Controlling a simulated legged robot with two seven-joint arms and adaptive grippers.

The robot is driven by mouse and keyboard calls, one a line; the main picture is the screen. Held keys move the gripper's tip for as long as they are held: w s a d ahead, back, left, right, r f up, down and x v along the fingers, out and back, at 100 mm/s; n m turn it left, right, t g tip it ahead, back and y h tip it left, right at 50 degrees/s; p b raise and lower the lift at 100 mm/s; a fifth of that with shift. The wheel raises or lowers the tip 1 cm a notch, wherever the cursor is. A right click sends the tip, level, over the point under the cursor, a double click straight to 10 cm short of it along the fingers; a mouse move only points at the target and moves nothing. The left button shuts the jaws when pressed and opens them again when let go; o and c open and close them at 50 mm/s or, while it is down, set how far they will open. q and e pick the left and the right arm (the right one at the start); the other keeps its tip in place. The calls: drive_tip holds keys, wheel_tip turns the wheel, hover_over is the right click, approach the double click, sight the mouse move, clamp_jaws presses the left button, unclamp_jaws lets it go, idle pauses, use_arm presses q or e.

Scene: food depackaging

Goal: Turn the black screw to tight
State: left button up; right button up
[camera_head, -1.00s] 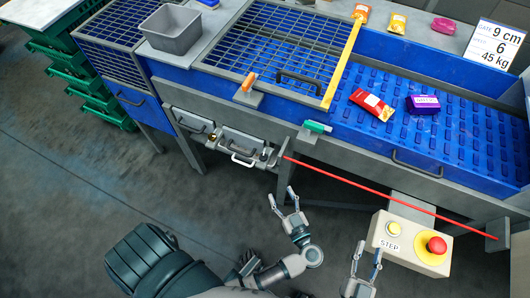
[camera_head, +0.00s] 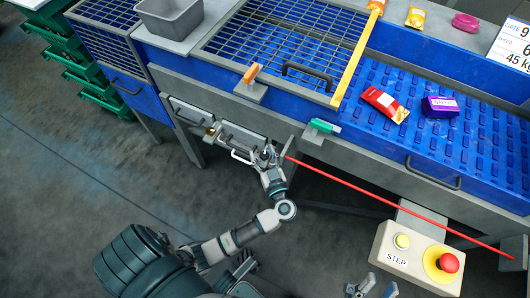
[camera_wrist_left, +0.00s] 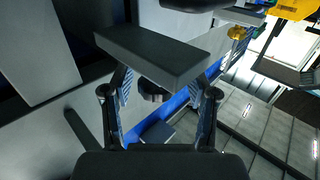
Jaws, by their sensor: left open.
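My left gripper (camera_head: 268,155) is at the right end of the grey latch panel (camera_head: 240,138) on the machine's front, beside its pale handle (camera_head: 243,156). In the left wrist view, its two fingers (camera_wrist_left: 163,105) are open and apart. A dark round knob (camera_wrist_left: 152,92), which looks like the black screw, shows between them under a grey bar (camera_wrist_left: 155,52). I cannot tell whether the fingers touch it. In the head view the gripper hides the screw. My right gripper (camera_head: 371,288) is at the bottom edge, partly cut off, with its fingers apart and nothing seen between them.
A red rod (camera_head: 400,208) slants from the panel's right end to the lower right. A control box (camera_head: 425,255) with yellow and red buttons stands at lower right. Red (camera_head: 385,104) and purple (camera_head: 440,106) packs lie on the blue belt.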

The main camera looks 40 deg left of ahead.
use_arm(q)
drive_tip(key=shift+d+r, duration=0.25)
drive_tip(key=shift+d, duration=0.4)
drive_tip(key=c, duration=1.1)
drive_tip(key=shift+a+f, duration=0.1)
drive_tip(key=shift+a, duration=0.25)
clamp_jaws()
use_arm(e)
drive_tip(key=shift+d, duration=0.45)
